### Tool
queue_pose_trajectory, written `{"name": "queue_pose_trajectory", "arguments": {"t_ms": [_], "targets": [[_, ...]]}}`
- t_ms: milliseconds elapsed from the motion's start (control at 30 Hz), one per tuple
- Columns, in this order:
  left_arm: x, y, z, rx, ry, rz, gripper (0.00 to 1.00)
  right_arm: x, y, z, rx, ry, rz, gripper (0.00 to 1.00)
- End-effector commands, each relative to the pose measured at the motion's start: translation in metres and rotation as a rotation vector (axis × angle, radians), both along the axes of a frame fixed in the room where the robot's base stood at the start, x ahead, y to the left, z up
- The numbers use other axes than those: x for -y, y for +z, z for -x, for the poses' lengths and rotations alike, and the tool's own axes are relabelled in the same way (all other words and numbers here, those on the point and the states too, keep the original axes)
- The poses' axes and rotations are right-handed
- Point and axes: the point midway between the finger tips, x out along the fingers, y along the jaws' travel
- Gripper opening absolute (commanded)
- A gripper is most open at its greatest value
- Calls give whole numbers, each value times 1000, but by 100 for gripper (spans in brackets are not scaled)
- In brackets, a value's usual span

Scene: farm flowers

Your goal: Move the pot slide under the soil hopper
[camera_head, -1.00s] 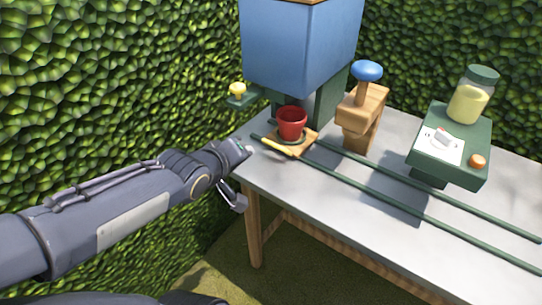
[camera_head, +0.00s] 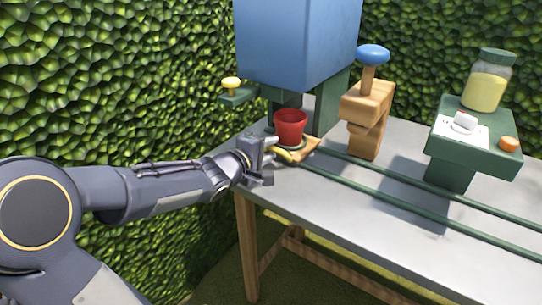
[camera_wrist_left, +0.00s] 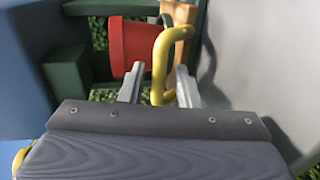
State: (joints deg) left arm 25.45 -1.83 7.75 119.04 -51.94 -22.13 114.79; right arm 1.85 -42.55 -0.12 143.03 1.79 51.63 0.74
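The pot slide (camera_head: 310,149) is a small wooden plate with a yellow handle, at the left end of the green rails. A red pot (camera_head: 290,127) stands upright on it; the pot also shows in the left wrist view (camera_wrist_left: 124,45). The blue soil hopper (camera_head: 295,45) hangs above and behind the pot. My left gripper (camera_head: 268,163) is at the slide's handle. In the left wrist view its fingers (camera_wrist_left: 160,88) are apart, with the yellow handle (camera_wrist_left: 160,58) between them and gaps visible on both sides. My right gripper is not in view.
A wooden post with a blue knob (camera_head: 373,54) stands right of the slide. A green stand (camera_head: 468,145) farther right holds a jar (camera_head: 487,82) and an orange knob. A yellow knob (camera_head: 231,83) is left of the hopper. The rails (camera_head: 395,205) run clear to the right.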

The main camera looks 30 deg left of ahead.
Motion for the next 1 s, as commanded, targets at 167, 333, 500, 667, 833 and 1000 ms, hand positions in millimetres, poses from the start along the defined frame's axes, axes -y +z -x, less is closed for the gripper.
{"name": "queue_pose_trajectory", "arguments": {"t_ms": [167, 333, 500, 667, 833, 1000], "targets": [[1, -2, -10, 1, 0, 2, 30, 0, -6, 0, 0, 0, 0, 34], [1, -1, -10, 0, 0, 1, 30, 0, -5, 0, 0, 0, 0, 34], [1, -2, -10, 0, 0, 1, 16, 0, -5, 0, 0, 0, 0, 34], [1, -2, -10, 0, 0, 1, 0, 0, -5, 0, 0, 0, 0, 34], [1, -2, -10, 0, 0, 1, 0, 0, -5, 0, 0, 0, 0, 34], [-4, 2, -11, -3, 2, 2, 0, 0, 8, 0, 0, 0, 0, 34]]}}
